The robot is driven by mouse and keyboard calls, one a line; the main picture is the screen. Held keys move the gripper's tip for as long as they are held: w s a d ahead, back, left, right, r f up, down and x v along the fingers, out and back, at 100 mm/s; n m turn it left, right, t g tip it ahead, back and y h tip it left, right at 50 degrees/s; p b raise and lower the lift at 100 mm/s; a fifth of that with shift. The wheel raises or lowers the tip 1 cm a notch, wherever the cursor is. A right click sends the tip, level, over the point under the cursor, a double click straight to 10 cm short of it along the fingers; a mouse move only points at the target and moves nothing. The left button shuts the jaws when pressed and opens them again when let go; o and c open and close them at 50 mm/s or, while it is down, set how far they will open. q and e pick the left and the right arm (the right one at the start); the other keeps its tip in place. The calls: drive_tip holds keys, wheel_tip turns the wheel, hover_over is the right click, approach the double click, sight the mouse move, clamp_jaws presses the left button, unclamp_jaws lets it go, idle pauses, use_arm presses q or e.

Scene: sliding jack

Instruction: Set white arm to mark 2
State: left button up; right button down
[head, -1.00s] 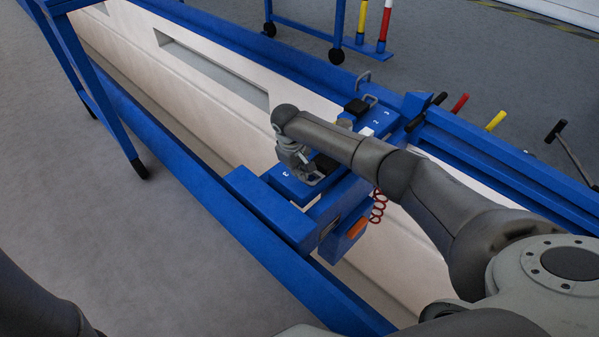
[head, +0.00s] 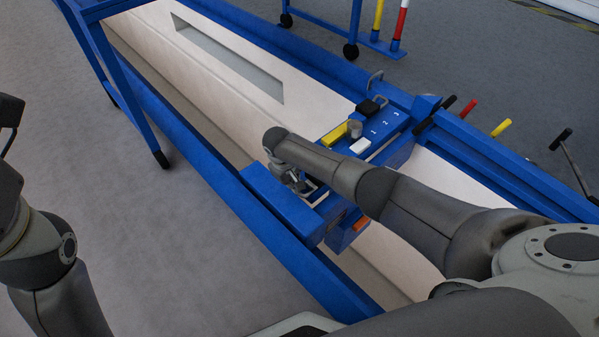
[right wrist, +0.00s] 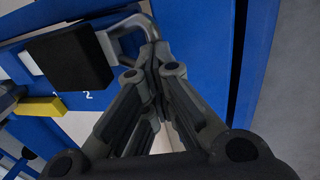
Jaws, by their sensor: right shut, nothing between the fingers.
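The white arm's white block (head: 360,146) shows on top of the blue jack in the head view. Its dark pad (right wrist: 70,58) and grey loop handle (right wrist: 122,32) show in the right wrist view. The pad sits beside printed marks 1 and 2 (right wrist: 88,96), with its edge nearest the 2. My right gripper (head: 300,187) is at the near end of the jack, partly hidden by its arm. Its fingers (right wrist: 153,52) are closed together right at the handle, with nothing between them. My left gripper (head: 9,112) is only partly in view at the left edge, its jaws unclear.
A yellow block (head: 334,134) and a black pad (head: 370,107) lie farther along the jack. A second row of marks 1, 2, 3 (head: 385,124) is on the far side. Blue rails (head: 215,165) line the pit. Free floor lies at left.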

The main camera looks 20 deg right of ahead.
drive_tip(key=shift+s+a+f, duration=0.25)
drive_tip(key=shift+s+f, duration=0.15)
drive_tip(key=shift+f, duration=0.05)
drive_tip(key=c, duration=2.2)
unclamp_jaws()
drive_tip(key=o, duration=0.5)
drive_tip(key=shift+o, duration=1.1)
drive_tip(key=shift+f, duration=0.15)
drive_tip(key=shift+d, duration=0.1)
drive_tip(key=shift+w+r, duration=0.1)
drive_tip(key=shift+r, duration=0.45)
drive_tip(key=v, duration=1.1)
drive_tip(key=shift+w+a+r, duration=0.1)
drive_tip(key=shift+a, duration=0.1)
